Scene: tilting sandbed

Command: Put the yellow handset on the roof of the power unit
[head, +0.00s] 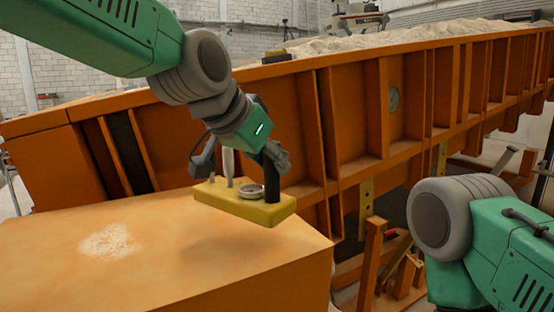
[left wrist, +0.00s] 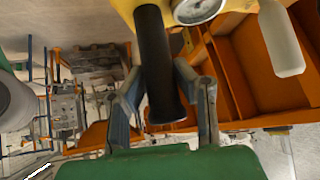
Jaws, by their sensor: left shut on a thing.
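The yellow handset (head: 240,205) is a flat yellow block with a black post, a round white dial and pale posts on top. My left gripper (head: 270,158) is shut on its black post (head: 271,180). In the left wrist view the fingers (left wrist: 168,80) stand on both sides of the black post (left wrist: 158,65), and part of the yellow block (left wrist: 122,8) shows at the top. The handset is roughly level above the orange roof of the power unit (head: 190,262), near its far right edge. A soft shadow lies on the roof below it. My right gripper is out of view.
The ribbed orange wall of the sandbed (head: 350,120) runs behind the power unit. A pale sandy patch (head: 110,241) lies on the roof at left; the rest of the roof is bare.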

